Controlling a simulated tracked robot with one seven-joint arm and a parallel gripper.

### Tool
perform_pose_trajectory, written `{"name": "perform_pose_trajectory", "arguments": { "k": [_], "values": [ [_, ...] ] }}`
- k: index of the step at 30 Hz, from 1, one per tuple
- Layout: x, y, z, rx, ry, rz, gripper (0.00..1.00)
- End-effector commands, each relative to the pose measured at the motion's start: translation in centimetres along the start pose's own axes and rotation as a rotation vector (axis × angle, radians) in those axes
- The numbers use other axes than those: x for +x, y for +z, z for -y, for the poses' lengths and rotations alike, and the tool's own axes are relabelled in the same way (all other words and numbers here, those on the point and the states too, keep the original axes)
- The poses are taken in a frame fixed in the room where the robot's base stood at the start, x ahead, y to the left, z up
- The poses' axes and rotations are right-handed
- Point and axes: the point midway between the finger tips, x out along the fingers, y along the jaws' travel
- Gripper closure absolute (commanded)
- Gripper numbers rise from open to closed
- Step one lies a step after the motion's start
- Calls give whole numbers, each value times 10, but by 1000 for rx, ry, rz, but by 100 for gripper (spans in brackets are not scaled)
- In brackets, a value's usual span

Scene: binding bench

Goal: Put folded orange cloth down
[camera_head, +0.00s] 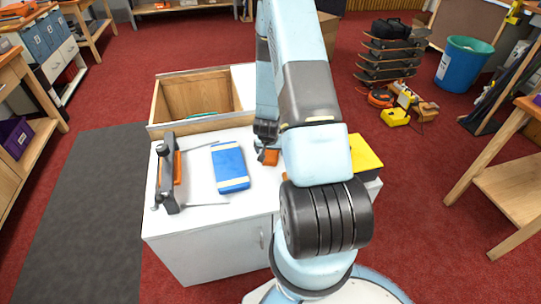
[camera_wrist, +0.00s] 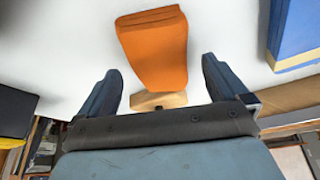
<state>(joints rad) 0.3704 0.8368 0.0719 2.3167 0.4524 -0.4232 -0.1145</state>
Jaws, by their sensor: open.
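The folded orange cloth (camera_wrist: 155,48) lies on the white bench top (camera_wrist: 222,25) in the wrist view, ahead of and between my fingers. A small orange part of the cloth (camera_head: 269,156) shows in the head view beside my arm, which hides the rest. My gripper (camera_wrist: 160,88) is open, with a dark finger on each side and clear gaps between the fingers and the cloth. A small wooden piece (camera_wrist: 158,101) shows just below the cloth's near end, between the fingers. In the head view my gripper (camera_head: 266,140) is partly hidden by my arm.
A blue book-like block (camera_head: 230,167) lies left of the cloth on the white bench top (camera_head: 205,190). A dark clamp-like frame with rods (camera_head: 168,178) stands at the left edge. A wooden open box (camera_head: 196,95) is behind. A yellow item (camera_head: 365,154) is right of my arm.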

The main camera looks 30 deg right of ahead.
Motion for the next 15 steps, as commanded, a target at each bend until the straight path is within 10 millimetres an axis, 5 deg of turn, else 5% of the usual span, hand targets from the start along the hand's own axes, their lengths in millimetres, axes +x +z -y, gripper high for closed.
{"name": "perform_pose_trajectory", "arguments": {
  "k": [13,15],
  "values": [
    [12,0,0,0,0,-1,0],
    [12,0,0,0,0,0,7]
  ]
}}
